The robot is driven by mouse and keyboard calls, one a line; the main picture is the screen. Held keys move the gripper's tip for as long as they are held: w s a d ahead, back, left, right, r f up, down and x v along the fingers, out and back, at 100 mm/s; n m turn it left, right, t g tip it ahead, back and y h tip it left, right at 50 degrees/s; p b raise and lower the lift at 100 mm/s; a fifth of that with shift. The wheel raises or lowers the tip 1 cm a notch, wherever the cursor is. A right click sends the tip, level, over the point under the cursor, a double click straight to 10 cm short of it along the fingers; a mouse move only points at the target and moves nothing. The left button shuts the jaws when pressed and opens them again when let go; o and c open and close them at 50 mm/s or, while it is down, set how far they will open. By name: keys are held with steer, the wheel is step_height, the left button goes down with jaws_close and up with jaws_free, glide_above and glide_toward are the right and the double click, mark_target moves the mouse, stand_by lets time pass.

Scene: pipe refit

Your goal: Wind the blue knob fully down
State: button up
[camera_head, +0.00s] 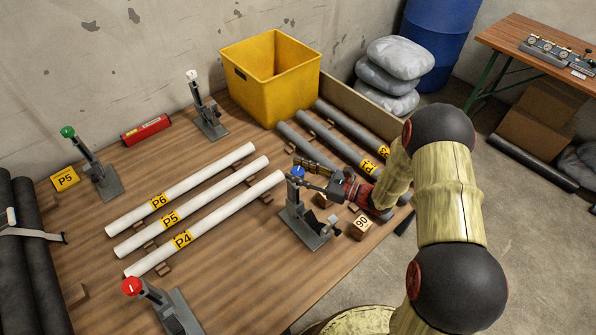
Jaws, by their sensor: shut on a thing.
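The blue knob (297,173) tops a small grey clamp stand (304,221) near the right edge of the wooden table. My gripper (304,172) reaches in from the right, and its fingers are shut on the blue knob. The gripper covers part of the knob and the screw below it. How far down the knob sits is hard to tell from this view.
Similar stands carry a red knob (131,286), a green knob (68,132) and a white knob (191,75). White pipes (225,209) lie left of my gripper, grey pipes (340,140) behind it. A yellow bin (262,95) stands at the back. A block marked 90 (360,226) lies beside the stand.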

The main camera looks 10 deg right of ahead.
steer(key=shift+n+g, duration=0.4)
steer(key=shift+c, duration=0.4)
steer(key=n+g+y, duration=0.1)
steer(key=g, duration=0.1)
steer(key=n+g+y, duration=0.1)
steer(key=n+g, duration=0.1)
steer(key=g, duration=0.1)
steer(key=shift+w+n+g, duration=0.1)
steer(key=shift+n+g, duration=1.35)
steer(key=shift+g, duration=0.65)
steer(key=shift+n+g, duration=1.15)
steer(key=shift+g, duration=0.65)
steer(key=o, duration=1.2)
steer(key=shift+c, duration=0.2)
steer(key=v, duration=1.2)
